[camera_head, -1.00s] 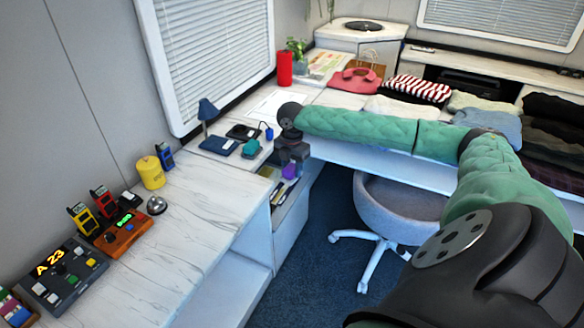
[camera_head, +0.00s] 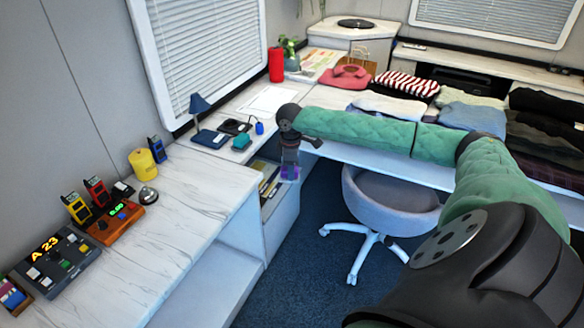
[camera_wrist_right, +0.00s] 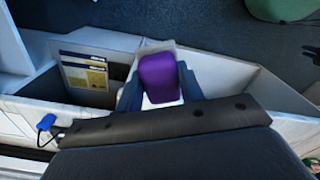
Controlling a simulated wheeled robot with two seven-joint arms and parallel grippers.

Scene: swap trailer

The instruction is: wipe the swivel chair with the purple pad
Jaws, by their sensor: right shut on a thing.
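The purple pad (camera_head: 290,173) is between the fingers of my right gripper (camera_head: 290,169), which is shut on it. In the right wrist view the purple pad (camera_wrist_right: 158,77) sits between the two fingers, with a pale compartment around or behind it; whether they touch I cannot tell. The gripper is at the open drawer (camera_head: 284,212) under the desk corner. The swivel chair (camera_head: 392,212), with a grey round seat and white base, stands on the blue carpet to the right, clear of the gripper. Part of it is hidden by the desk and my arm. My left gripper is not in view.
The drawer holds flat booklets (camera_wrist_right: 85,75) beside the pad. A blue lamp (camera_head: 200,104), a teal item (camera_head: 241,142) and a red cylinder (camera_head: 276,65) stand on the desk. Folded clothes (camera_head: 405,84) cover the back counter. Carpet between drawer and chair is clear.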

